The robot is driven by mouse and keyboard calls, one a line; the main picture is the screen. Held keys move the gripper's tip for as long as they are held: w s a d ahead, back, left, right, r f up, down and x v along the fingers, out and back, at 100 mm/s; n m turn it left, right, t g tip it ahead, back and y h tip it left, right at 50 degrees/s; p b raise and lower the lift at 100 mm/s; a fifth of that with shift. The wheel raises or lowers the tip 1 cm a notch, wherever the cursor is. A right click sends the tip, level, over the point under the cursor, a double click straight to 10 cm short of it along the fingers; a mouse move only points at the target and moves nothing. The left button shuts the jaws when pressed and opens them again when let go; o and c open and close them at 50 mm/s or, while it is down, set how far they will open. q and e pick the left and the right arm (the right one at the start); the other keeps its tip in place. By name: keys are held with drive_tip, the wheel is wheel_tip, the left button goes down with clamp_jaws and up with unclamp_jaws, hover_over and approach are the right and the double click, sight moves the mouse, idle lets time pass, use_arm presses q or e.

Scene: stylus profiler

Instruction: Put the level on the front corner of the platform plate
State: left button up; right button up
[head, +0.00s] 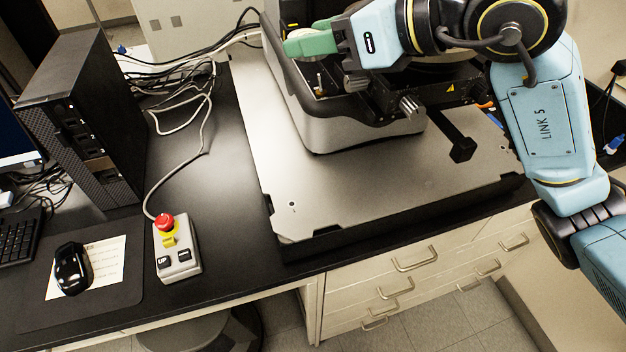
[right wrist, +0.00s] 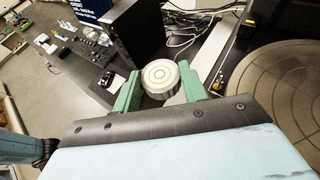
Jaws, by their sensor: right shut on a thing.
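The platform plate (head: 350,178) is a wide grey metal sheet under the profiler. Its front left corner is bare, with a small hole near the edge. The level is held apart from that corner, farther back. My left gripper is not in view.
The profiler (head: 345,132) stands on the plate, with a black arm (head: 462,148) sticking out at its front. A control box (head: 178,258) with a red button sits left of the plate. A computer tower (head: 88,120), mouse (head: 72,268) and loose cables are farther left.

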hover_over(318, 198)
wheel_tip(318, 198, down, 22)
drive_tip(key=shift+f, duration=0.25)
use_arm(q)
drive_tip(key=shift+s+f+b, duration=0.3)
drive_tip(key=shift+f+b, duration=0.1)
use_arm(e)
drive_tip(key=shift+f, duration=2.35)
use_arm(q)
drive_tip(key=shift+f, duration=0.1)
use_arm(e)
drive_tip(key=shift+f, duration=0.1)
drive_tip(key=o, duration=0.9)
drive_tip(key=shift+f, duration=0.1)
drive_tip(key=o, duration=0.5)
drive_tip(key=shift+c, duration=0.2)
